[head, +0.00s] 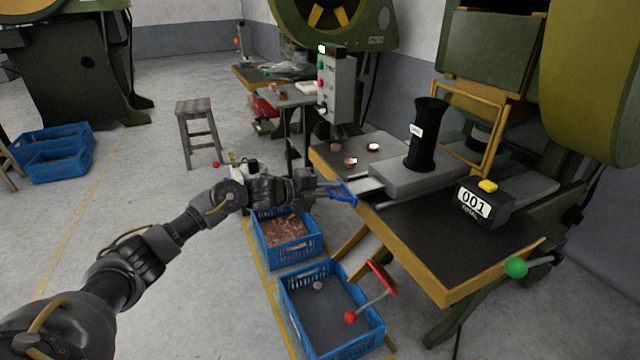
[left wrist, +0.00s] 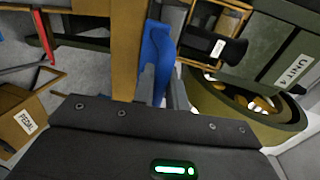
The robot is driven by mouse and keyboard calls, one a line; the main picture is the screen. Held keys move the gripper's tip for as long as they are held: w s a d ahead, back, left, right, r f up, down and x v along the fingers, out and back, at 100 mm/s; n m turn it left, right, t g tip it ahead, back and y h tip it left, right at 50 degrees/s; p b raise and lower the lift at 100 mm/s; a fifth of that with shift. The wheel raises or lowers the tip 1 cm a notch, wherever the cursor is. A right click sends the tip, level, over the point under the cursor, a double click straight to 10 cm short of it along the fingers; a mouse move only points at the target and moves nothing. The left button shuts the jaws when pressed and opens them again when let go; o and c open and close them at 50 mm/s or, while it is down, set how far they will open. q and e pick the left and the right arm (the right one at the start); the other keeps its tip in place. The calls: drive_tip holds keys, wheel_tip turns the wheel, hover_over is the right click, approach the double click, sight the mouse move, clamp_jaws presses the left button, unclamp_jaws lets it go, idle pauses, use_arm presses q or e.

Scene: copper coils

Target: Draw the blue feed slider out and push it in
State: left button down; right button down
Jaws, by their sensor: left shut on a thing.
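The blue feed slider handle (head: 343,194) stands at the left edge of the press table, at the end of a grey slide bar (head: 366,185) that runs into a grey block (head: 405,178). My left gripper (head: 330,190) reaches it from the left and is shut on it. My right gripper is not in view.
A black tube (head: 427,135) stands on the block. A counter reading 001 (head: 472,203) and copper pieces (head: 350,161) are on the table (head: 440,255). Blue crates (head: 287,252) (head: 330,318) sit below. A red-tipped lever (head: 372,300) stands near the front crate. A stool (head: 195,125) is behind.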

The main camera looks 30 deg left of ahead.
use_arm(q)
drive_tip(key=shift+f, duration=0.15)
drive_tip(key=c, duration=1.9)
unclamp_jaws()
drive_tip(key=shift+a, duration=0.1)
drive_tip(key=o, duration=0.4)
drive_tip(key=shift+s+a, duration=0.15)
drive_tip(key=shift+s, duration=0.1)
drive_tip(key=shift+w, duration=0.1)
drive_tip(key=v, duration=1)
drive_tip(key=shift+s+a+r, duration=0.1)
drive_tip(key=shift+s+r, duration=0.1)
drive_tip(key=shift+s, duration=0.1)
